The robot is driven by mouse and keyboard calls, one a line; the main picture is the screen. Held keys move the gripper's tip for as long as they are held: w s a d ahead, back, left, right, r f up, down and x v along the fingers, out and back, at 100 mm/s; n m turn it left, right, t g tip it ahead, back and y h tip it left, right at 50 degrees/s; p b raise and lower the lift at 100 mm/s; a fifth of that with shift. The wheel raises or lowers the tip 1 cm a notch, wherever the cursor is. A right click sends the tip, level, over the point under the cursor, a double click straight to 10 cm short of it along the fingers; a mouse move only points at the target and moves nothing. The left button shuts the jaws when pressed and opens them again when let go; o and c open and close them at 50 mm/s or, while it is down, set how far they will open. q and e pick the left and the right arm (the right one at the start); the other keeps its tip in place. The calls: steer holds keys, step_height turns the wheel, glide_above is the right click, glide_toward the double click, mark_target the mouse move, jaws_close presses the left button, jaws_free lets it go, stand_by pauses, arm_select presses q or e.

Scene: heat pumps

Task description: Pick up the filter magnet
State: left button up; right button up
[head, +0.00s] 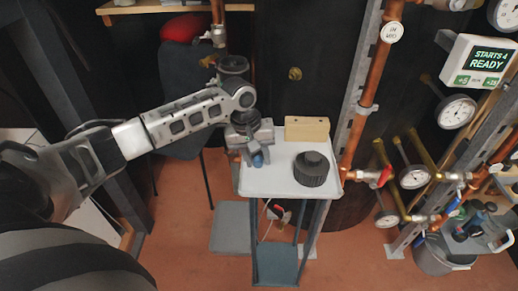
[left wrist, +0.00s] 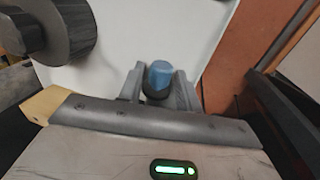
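A small blue-topped piece with a dark lower part, which looks like the filter magnet (left wrist: 160,74), is between my left gripper's fingers in the left wrist view. In the head view its blue part (head: 258,159) shows at the left side of a small white table (head: 268,188). My left gripper (head: 250,153) points down over that side of the table. Its fingers (left wrist: 160,86) stand one on each side of the piece, close to it. I cannot tell whether they press on it. My right gripper is in neither view.
A black ribbed cap (head: 312,170) and a wooden block (head: 307,129) stand on the table. Copper pipes, gauges (head: 414,177) and a red-handled valve (head: 384,176) are close on the right. A grey bucket (head: 440,258) stands at lower right. A dark chair (head: 190,95) is behind my arm.

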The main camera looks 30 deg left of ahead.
arm_select(q)
steer(key=shift+c, duration=0.3)
jaws_close()
steer(key=shift+r, duration=0.1)
